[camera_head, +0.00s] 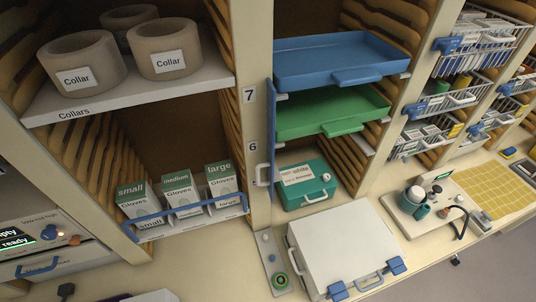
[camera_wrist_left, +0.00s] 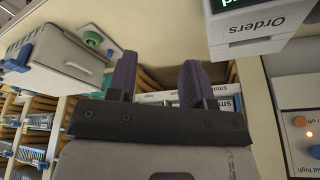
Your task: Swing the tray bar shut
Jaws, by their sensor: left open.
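The tray bar (camera_head: 271,135) is a thin blue upright bar with a pale handle (camera_head: 263,175) near its lower end. In the head view it stands along the left edge of the tray bay, beside the post numbered 7 and 6, and does not cross the tray fronts. The blue tray (camera_head: 335,58) and green tray (camera_head: 325,112) sit in the bay with their front handles facing out. My left gripper (camera_wrist_left: 158,70) shows only in the left wrist view, its two dark fingers apart with nothing between them. I cannot make out the bar there. My right gripper is not in view.
A teal case (camera_head: 307,190) sits below the trays. A white lidded box (camera_head: 345,245) with blue latches stands on the counter in front, beside a panel with a green-ringed button (camera_head: 280,281). Glove boxes (camera_head: 180,190) stand left behind a blue rail. An Orders box (camera_wrist_left: 250,30) shows in the wrist view.

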